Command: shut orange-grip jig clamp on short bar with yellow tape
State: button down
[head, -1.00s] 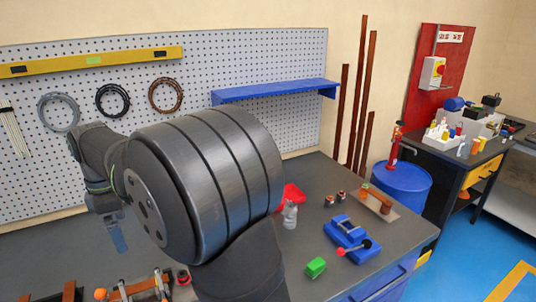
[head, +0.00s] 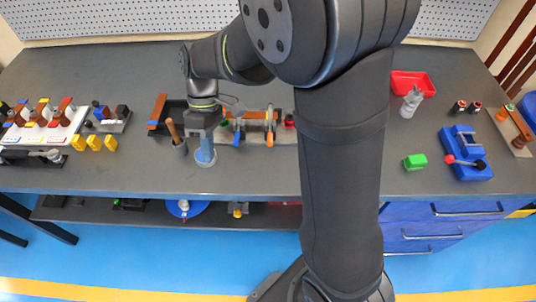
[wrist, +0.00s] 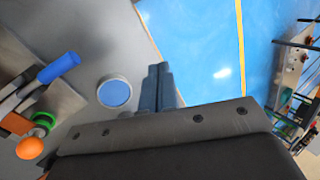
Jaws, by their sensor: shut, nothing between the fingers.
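My gripper (head: 205,152) points down over the front of the grey bench, left of the bending jig (head: 255,137). Its blue fingers also show in the wrist view (wrist: 160,84), together and empty. The orange-grip clamp (head: 270,138) is at the jig's right part; its orange ball (wrist: 29,148) shows at lower left in the wrist view, apart from my fingers. A blue-grip clamp (head: 237,138) stands to its left, with its blue handle (wrist: 58,67) in the wrist view. I cannot make out the yellow tape on the bar or whether the orange-grip clamp is closed.
A round blue-topped thing (wrist: 114,93) lies beside my fingers. A bar rack (head: 60,133) is far left. A green block (head: 415,161) and blue device (head: 466,150) are right of my arm.

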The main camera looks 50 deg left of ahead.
jog(key=d+f+t+h, duration=0.4)
jog(key=d+f, duration=0.2)
jog(key=d, duration=0.2)
jog(key=w+d+f+n+t, duration=0.2)
jog(key=w+d+n+t, duration=0.45)
jog(key=d+t, duration=0.65)
jog(key=a+n+y, duration=0.2)
jog(key=n+y, duration=0.1)
jog(key=y, duration=0.3)
jog(key=s+a+n+y, duration=0.1)
jog(key=a+n+y, duration=0.1)
jog(key=n+y, duration=0.2)
jog(key=a+n+y, duration=0.2)
jog(key=n+y, duration=0.2)
jog(key=y, duration=0.5)
jog(key=shift+s+a+r+y, duration=0.2)
jog(key=shift+s+a+y, duration=0.15)
jog(key=shift+y, duration=0.05)
jog(key=shift+w+a, duration=0.15)
jog(key=shift+x, duration=4.85)
